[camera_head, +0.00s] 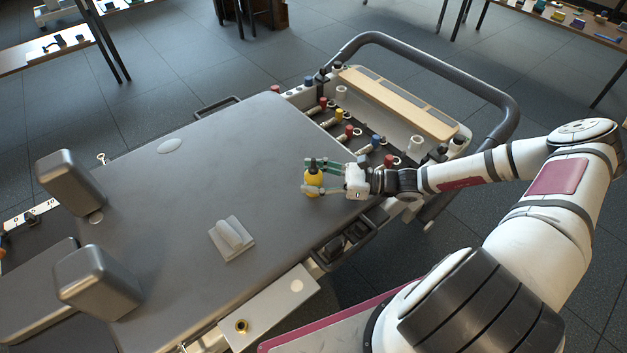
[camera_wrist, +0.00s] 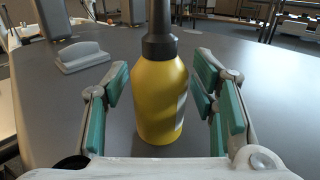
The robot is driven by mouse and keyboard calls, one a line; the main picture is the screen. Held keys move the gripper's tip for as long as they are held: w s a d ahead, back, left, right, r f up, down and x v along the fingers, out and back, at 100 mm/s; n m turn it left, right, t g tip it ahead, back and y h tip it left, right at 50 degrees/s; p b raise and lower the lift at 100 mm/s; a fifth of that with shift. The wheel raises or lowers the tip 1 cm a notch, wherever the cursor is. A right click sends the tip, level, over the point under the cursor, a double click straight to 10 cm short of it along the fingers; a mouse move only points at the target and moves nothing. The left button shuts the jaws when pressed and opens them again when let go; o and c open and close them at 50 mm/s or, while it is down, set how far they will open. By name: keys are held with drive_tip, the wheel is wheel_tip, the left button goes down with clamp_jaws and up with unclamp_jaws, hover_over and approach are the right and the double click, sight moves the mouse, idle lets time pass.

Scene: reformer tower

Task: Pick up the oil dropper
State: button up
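The oil dropper is a yellow bottle (camera_head: 311,184) with a dark cap and nozzle. It stands upright on the grey tabletop (camera_head: 190,190) near its right side. In the wrist view the yellow bottle (camera_wrist: 161,98) is in the middle, and the top of its nozzle is cut off by the frame. My gripper (camera_head: 313,177) reaches in from the right, its fingers on either side of the bottle. In the wrist view my gripper (camera_wrist: 160,100) is open, with green pads. A gap shows between the bottle and the pads on both sides.
A light grey handle block (camera_head: 230,238) lies on the tabletop, left of the bottle. Two grey metal boxes (camera_head: 98,281) stand at the left. A rack with several coloured-capped fittings (camera_head: 345,135) and a curved rail (camera_head: 430,62) lie beyond the bottle. The middle of the tabletop is clear.

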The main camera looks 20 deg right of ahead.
clamp_jaws()
